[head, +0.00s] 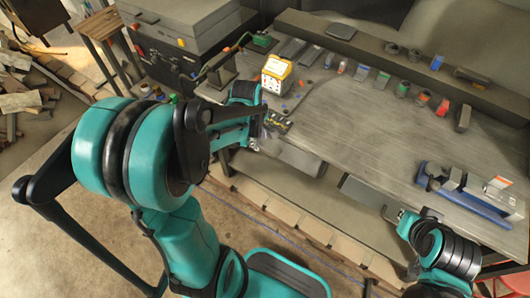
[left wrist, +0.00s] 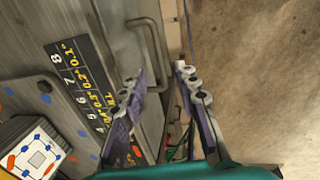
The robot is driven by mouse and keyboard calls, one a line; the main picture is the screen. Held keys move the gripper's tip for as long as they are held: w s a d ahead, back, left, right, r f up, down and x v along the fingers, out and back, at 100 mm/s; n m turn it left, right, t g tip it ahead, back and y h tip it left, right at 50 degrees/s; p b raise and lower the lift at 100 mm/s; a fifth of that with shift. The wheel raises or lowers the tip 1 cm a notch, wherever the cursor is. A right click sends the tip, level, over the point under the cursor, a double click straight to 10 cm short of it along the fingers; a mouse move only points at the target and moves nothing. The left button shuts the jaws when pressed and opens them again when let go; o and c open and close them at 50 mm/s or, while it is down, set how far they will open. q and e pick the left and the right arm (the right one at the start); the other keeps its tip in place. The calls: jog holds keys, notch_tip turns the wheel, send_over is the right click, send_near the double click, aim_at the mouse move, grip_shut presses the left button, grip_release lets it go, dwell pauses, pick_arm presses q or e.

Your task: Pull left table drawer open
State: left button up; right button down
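The work table's left drawer (head: 300,158) shows its grey front under the table edge in the head view. In the left wrist view, its bar handle (left wrist: 158,45) stands on the grey metal front, just beyond my fingertips. My left gripper (left wrist: 160,72) is open, its two fingers apart with nothing held; the handle's lower end lies ahead of the gap. In the head view my left gripper (head: 264,143) is at the table's front edge, partly hidden by its own arm. My right gripper (head: 393,213) is near the right drawer (head: 364,194); its fingers are too small to read.
The table top (head: 350,125) holds a yellow-and-white box (head: 276,74), several small coloured parts at the back and a blue clamp (head: 470,195) at right. A black scale card (left wrist: 82,80) lies near the left fingers. Floor before the table is open.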

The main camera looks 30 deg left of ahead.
aim_at(261, 150)
pick_arm(q)
jog(key=f+b, duration=0.1)
jog(key=f, duration=0.2)
jog(key=w+f+b, duration=0.1)
jog(key=f, duration=0.2)
jog(key=shift+w+f+b, duration=0.15)
jog(key=shift+f+b, duration=0.05)
jog(key=shift+b, duration=0.15)
grip_shut()
